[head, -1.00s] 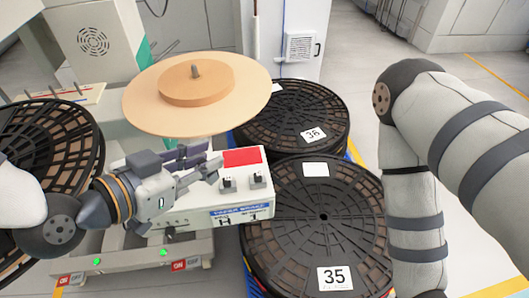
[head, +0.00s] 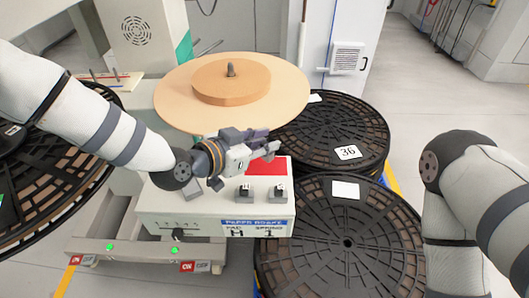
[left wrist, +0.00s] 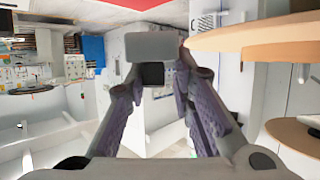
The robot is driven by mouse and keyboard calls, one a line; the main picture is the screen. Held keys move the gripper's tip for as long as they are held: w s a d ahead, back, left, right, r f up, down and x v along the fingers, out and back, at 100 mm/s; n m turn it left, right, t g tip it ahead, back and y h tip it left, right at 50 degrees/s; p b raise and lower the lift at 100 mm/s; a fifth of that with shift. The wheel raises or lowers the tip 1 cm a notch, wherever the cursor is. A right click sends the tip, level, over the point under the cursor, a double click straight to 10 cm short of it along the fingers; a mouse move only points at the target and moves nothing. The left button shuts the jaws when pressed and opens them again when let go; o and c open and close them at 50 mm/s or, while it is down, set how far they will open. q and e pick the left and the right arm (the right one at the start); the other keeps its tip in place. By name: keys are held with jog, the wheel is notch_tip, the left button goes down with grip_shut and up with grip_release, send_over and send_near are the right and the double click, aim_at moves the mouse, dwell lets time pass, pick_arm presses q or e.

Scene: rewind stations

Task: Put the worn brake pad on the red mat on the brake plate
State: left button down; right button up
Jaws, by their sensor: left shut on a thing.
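The red mat (head: 282,166) lies at the back right of the top of the white brake box (head: 188,214). My left gripper (head: 268,149) is above the mat's back edge and hides part of it. In the left wrist view my left gripper (left wrist: 160,75) is shut on a small grey block with a dark lower part, taken as the worn brake pad (left wrist: 150,46), between its fingertips. In the head view the pad is hard to tell from the fingers. A strip of red shows at the top edge of the wrist view. My right gripper is out of view.
Two small dark holders (head: 245,194) stand on the box in front of the mat. A large tan disc (head: 180,98) is close behind the gripper. Black reels (head: 345,243) stand to the right. My right arm is at the far right.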

pick_arm(q)
jog(key=shift+w+d+f+b, duration=0.15)
jog(key=shift+f+b, duration=0.15)
jog(key=shift+f, duration=1.5)
jog(key=c, duration=1.4)
grip_release()
jog(key=shift+o, duration=0.2)
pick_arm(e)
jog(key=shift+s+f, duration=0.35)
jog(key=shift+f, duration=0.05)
pick_arm(q)
jog(key=shift+r, duration=0.15)
jog(key=shift+a+r, duration=0.3)
jog(key=p+v, duration=0.2)
jog(key=v, duration=0.9)
jog(key=shift+s, duration=0.35)
jog(key=shift+a+f, duration=0.1)
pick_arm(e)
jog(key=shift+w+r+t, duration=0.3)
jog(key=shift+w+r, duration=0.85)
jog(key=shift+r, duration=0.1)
